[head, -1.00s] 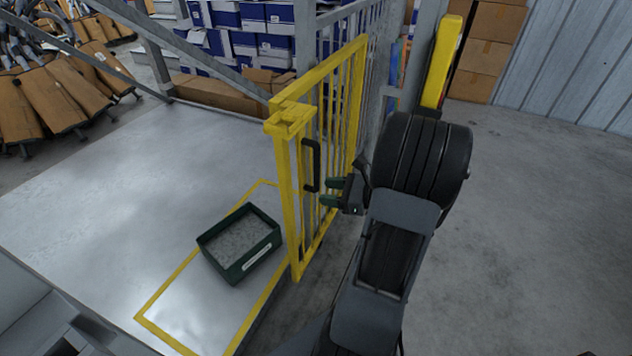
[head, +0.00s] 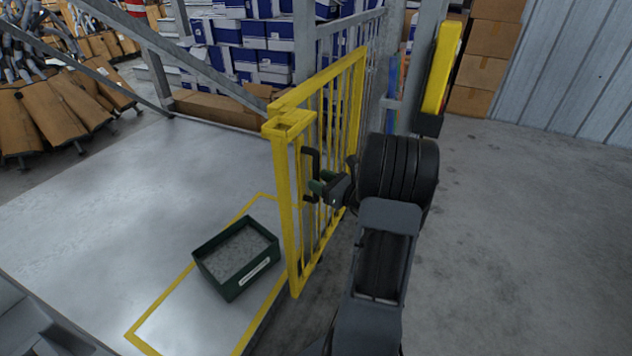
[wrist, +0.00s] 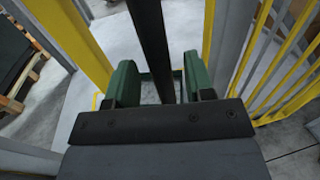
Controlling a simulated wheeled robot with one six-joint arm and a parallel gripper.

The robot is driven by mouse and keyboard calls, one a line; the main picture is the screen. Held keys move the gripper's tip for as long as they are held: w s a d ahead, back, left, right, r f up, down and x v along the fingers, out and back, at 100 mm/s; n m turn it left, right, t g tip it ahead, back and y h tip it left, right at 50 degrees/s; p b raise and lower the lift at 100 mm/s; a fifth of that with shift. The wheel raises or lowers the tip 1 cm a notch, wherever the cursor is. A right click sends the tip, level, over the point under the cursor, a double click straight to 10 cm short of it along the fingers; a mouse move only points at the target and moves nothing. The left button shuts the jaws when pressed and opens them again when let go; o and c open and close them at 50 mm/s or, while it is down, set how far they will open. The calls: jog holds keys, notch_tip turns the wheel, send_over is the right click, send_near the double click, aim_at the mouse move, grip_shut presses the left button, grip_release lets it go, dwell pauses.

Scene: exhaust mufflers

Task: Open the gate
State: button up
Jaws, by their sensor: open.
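The yellow barred gate (head: 355,105) stands upright at the edge of the grey platform. Its black upright handle (head: 311,174) is on the near end, beside the yellow post. My gripper (head: 318,188) is at the handle, pointing left toward it. In the wrist view the dark handle bar (wrist: 151,45) runs between the two green fingers of my gripper (wrist: 158,85). The fingers are apart, with gaps on both sides of the bar. Whether the bar touches either finger is not clear.
A dark green bin (head: 237,258) sits on the platform (head: 120,190), partly inside a yellow floor outline. A grey post with a yellow box (head: 442,66) stands behind my arm. Cardboard boxes (head: 480,60) are stacked at the back. The concrete floor on the right is clear.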

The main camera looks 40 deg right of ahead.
jog(key=shift+x, duration=0.8)
jog(key=shift+c, duration=0.3)
grip_shut()
